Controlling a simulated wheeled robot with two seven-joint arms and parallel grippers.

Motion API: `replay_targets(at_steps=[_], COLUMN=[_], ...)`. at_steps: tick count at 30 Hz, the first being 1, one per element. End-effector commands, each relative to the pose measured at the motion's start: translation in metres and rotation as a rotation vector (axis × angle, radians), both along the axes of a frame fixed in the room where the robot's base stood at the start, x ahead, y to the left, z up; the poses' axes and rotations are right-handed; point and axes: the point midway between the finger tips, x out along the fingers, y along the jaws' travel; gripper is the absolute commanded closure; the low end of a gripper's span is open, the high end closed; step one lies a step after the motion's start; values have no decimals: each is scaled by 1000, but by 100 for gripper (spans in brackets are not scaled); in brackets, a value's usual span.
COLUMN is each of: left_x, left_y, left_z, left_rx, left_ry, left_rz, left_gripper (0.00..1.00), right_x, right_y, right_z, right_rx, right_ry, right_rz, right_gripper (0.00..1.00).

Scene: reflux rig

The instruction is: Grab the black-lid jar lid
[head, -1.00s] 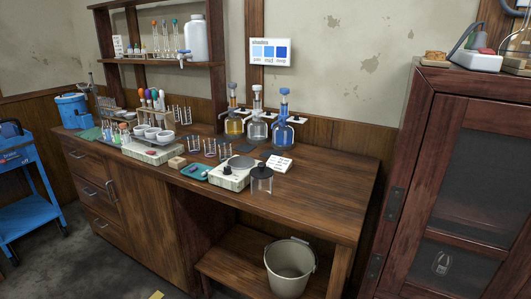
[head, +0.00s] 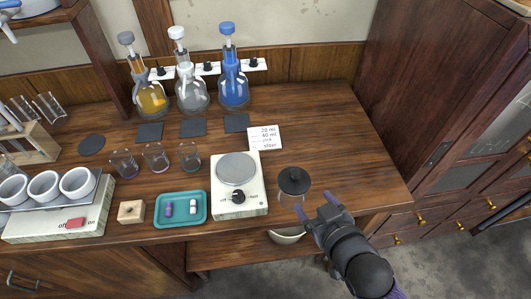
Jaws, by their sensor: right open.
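The jar with the black lid (head: 294,181) stands upright on the bench near its front edge, right of the hotplate. The lid has a small knob on top and sits on the clear jar, whose glass is barely visible below it. My right gripper (head: 315,211) is open and empty, just in front and to the right of the jar, apart from the lid. My left gripper is not in view.
The white hotplate (head: 238,202) stands close left of the jar. A teal tray (head: 181,221) with two small vials and a wooden block (head: 131,211) lie farther left. A label card (head: 265,137) and three flasks stand behind. The bench right of the jar is clear.

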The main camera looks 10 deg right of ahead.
Motion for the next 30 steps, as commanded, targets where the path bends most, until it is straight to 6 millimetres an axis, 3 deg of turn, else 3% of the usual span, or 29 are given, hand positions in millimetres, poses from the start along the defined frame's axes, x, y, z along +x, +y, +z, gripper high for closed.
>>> replay_targets(at_steps=[3, 18, 25, 26, 30], left_x=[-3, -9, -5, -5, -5], left_y=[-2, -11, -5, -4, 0], left_z=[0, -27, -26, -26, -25], left_rx=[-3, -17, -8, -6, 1], left_ry=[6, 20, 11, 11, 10], left_rz=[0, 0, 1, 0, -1], left_gripper=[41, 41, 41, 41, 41], right_x=[7, 89, 93, 92, 92], right_y=[2, 21, 22, 22, 21], right_z=[8, -23, -23, -23, -23], right_rx=[4, 5, 4, 4, 5], right_ry=[-20, -19, -17, -18, -18], right_rz=[3, 2, 4, 4, 2], right_gripper=[20, 20, 20, 22, 52])
